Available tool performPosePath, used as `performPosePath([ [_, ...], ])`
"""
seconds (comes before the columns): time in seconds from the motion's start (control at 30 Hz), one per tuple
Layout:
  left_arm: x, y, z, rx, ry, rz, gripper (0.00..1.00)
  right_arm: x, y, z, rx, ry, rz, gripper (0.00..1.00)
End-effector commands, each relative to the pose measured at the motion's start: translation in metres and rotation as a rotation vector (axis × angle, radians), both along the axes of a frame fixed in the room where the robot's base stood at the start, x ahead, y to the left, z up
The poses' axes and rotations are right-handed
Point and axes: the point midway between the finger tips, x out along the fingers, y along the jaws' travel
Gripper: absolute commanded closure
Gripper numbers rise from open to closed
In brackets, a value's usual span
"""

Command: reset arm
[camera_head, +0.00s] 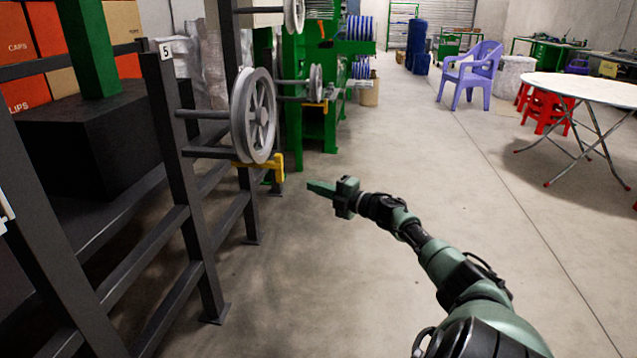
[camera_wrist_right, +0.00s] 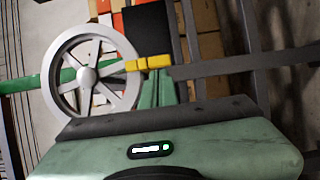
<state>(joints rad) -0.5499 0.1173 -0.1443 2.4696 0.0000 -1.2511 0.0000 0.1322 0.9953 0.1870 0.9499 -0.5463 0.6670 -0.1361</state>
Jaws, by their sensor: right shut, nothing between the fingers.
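My right gripper (camera_head: 321,188) reaches in from the lower right in the head view. Its green fingers are together with nothing between them, over open floor. It is to the right of a grey spoked wheel (camera_head: 253,115) on a dark metal frame, and apart from it. A yellow bracket (camera_head: 262,165) sits at the wheel's lower edge. My left gripper does not show. No blue cable shows clearly.
The dark frame (camera_head: 185,190) fills the left side, with orange boxes (camera_head: 55,45) behind it. Green machinery (camera_head: 320,115) stands behind the wheel. A purple chair (camera_head: 472,72), a white round table (camera_head: 580,88) and red stools (camera_head: 546,108) stand at the right. The floor between is clear.

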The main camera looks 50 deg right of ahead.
Motion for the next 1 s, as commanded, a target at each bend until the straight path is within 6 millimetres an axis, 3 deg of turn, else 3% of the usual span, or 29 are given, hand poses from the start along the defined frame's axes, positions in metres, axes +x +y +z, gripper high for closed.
performPosePath([
  [0.8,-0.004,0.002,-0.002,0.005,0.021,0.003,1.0,0.001,0.005,-0.004,0.005,0.003,0.007,1.0],
  [0.9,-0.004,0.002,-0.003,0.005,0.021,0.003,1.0,0.007,0.023,-0.02,0.04,0.01,-0.005,1.0],
  [1.0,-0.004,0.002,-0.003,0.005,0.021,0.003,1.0,0.016,0.063,-0.053,0.133,0.025,-0.041,1.0],
])
